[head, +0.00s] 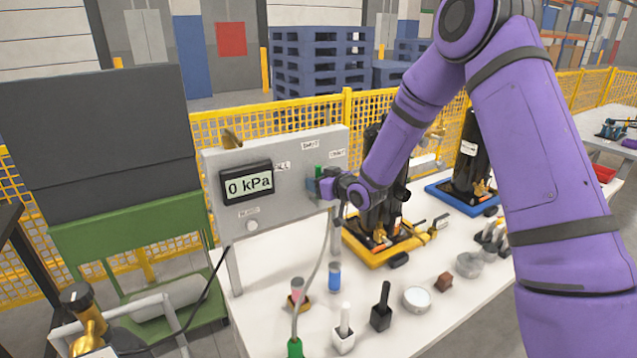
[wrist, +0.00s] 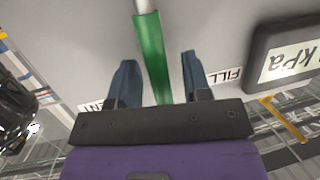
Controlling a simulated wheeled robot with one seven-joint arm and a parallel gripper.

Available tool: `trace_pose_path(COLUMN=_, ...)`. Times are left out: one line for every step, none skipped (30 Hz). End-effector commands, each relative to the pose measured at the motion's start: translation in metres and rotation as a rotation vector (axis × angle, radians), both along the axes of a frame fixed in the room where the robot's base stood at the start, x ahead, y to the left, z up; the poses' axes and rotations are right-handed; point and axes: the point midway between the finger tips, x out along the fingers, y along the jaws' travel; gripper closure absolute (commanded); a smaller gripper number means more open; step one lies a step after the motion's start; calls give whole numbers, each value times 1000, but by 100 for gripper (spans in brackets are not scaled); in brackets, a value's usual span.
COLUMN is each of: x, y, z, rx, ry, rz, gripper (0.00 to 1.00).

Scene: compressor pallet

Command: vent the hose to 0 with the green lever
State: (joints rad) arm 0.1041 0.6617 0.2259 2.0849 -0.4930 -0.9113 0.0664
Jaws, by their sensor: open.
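The green lever (wrist: 151,60) stands between the two blue fingers of my gripper (wrist: 158,72) in the wrist view, with a gap on either side. My gripper is open around it, touching neither side that I can see. In the head view the lever (head: 318,171) shows as a small green upright piece above my gripper (head: 322,187), on the right of the grey panel (head: 290,195). The panel's display (head: 247,184) reads 0 kPa. A FILL label (wrist: 226,77) and a partly hidden label ending in ENT (wrist: 91,107) flank the lever. A thin grey hose (head: 318,275) hangs below the panel, with a green end.
A black compressor (head: 379,205) on a yellow base stands close to my forearm. Another (head: 470,160) stands on a blue tray (head: 462,199). A yellow fence runs behind.

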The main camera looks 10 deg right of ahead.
Motion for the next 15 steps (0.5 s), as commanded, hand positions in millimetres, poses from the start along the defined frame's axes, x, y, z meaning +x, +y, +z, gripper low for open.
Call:
trace_pose_path(x=-1, y=-1, z=0, rx=0, ry=0, rz=0, gripper=56)
trace_pose_path(x=-2, y=-1, z=1, rx=0, ry=0, rz=0, gripper=56)
trace_pose_path(x=-5, y=-3, z=2, rx=0, ry=0, rz=0, gripper=56)
trace_pose_path(x=-7, y=-4, z=2, rx=0, ry=0, rz=0, gripper=56)
trace_pose_path(x=-10, y=-6, z=4, rx=0, ry=-1, rz=0, gripper=56)
trace_pose_path(x=-15, y=-9, z=5, rx=-1, ry=-1, rz=-1, gripper=56)
trace_pose_path(x=-19, y=-11, z=6, rx=-1, ry=1, rz=-1, gripper=56)
trace_pose_path(x=-23, y=-14, z=7, rx=-1, ry=1, rz=-2, gripper=56)
trace_pose_path(x=-30, y=-18, z=9, rx=0, ry=0, rz=-2, gripper=56)
trace_pose_path(x=-35, y=-21, z=11, rx=0, ry=0, rz=-2, gripper=56)
trace_pose_path(x=-40, y=-23, z=11, rx=-1, ry=1, rz=-2, gripper=56)
trace_pose_path(x=-47, y=-27, z=13, rx=-1, ry=1, rz=-2, gripper=56)
trace_pose_path(x=-52, y=-30, z=15, rx=-1, ry=1, rz=-2, gripper=56)
trace_pose_path(x=-56, y=-32, z=16, rx=0, ry=0, rz=-2, gripper=56)
trace_pose_path(x=-62, y=-36, z=17, rx=-1, ry=1, rz=-2, gripper=56)
